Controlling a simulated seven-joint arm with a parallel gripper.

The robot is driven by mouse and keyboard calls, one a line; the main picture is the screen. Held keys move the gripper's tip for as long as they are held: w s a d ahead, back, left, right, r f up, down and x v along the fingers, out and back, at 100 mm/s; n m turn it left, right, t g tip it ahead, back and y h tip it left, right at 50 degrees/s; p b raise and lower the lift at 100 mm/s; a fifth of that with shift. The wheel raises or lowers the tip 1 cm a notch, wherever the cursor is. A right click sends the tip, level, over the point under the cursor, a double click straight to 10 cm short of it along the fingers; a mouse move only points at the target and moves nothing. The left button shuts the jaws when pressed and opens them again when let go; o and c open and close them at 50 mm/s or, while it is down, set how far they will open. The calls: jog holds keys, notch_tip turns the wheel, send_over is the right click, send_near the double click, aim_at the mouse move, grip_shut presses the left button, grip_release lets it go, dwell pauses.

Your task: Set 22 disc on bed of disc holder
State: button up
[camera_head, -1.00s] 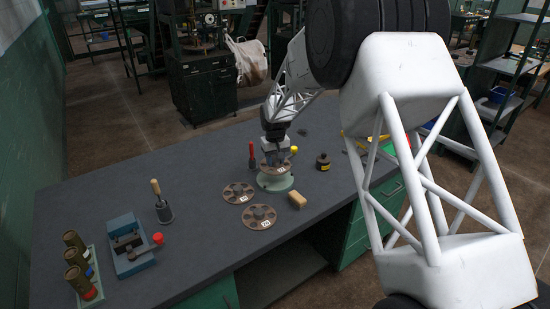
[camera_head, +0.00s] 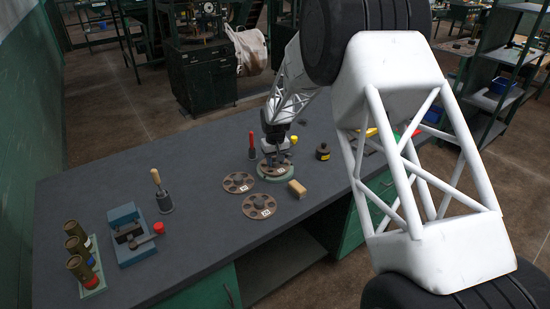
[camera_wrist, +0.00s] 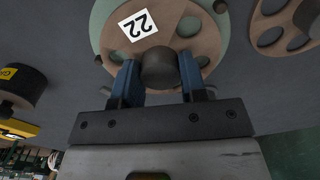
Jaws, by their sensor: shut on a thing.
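The 22 disc (camera_wrist: 172,22) is a tan disc with holes, a dark centre knob and a white 22 label. In the wrist view my gripper (camera_wrist: 158,76) has its two blue fingers closed on either side of the knob. The pale green round disc holder (camera_wrist: 105,22) shows beyond the disc's edge. In the head view my gripper (camera_head: 276,157) points down over the disc holder (camera_head: 276,177), and the disc (camera_head: 268,168) sits level at its top. I cannot tell whether the disc touches the bed.
Two similar discs lie on the bench, one left (camera_head: 238,182) and one nearer (camera_head: 259,206).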

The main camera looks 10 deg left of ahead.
jog(key=shift+f, duration=0.25)
dwell(0.6)
jog(key=o, duration=1.3)
jog(key=shift+r, duration=3.45)
jog(key=shift+d+r, duration=0.1)
